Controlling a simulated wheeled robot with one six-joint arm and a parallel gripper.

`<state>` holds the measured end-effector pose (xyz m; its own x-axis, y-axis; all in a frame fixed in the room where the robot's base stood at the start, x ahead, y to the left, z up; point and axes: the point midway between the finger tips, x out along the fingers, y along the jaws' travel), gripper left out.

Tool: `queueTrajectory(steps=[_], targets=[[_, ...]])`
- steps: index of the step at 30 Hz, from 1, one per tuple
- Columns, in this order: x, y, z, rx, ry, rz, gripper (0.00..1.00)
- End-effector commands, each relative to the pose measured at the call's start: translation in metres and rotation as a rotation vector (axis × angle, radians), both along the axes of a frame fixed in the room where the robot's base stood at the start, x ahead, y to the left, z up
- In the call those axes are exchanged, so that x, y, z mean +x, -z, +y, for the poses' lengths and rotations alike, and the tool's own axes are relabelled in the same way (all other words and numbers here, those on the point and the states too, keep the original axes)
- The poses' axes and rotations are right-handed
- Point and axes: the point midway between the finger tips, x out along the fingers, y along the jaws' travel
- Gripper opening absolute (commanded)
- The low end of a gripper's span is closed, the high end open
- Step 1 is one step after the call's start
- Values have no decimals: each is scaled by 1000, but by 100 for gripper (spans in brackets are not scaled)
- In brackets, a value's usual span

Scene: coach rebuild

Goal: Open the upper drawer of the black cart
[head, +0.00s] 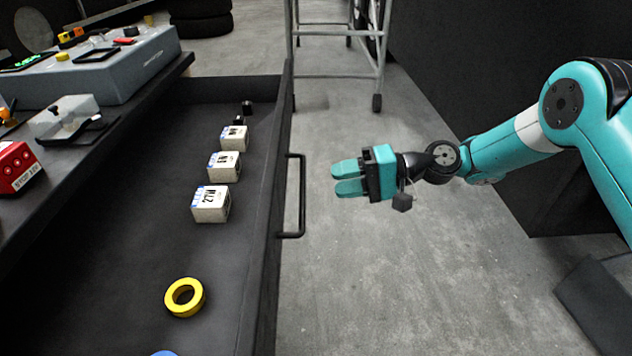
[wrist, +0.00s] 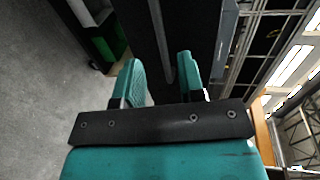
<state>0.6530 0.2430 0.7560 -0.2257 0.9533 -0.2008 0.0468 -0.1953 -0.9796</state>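The upper drawer (head: 120,255) of the black cart (head: 148,92) stands pulled out, its inside in full view in the head view. Its black bar handle (head: 302,195) is on the drawer's front face. My gripper (head: 341,178) is to the right of the handle, apart from it, with its teal fingers pointing toward the drawer front. In the wrist view my gripper (wrist: 158,75) is open, with nothing held between the fingers. A dark surface with a thin lighter bar lies beyond the fingers; I cannot tell whether that bar is the handle.
Small white boxes (head: 210,207), a yellow ring (head: 184,298) and small black pieces lie in the drawer. A grey case (head: 125,68) and a red box (head: 17,168) sit on the cart top. A metal wheeled frame (head: 338,32) stands behind. Floor right of the drawer is clear.

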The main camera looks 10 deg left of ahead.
Motion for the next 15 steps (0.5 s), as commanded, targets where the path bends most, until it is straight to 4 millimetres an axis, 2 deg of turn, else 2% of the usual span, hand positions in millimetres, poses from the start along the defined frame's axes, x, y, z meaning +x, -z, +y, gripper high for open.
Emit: queueTrajectory(steps=[3,6,15], targets=[[5,-5,-20,0,2,1,36],[7,-7,-31,0,1,1,36],[8,-8,-37,0,-1,0,36]])
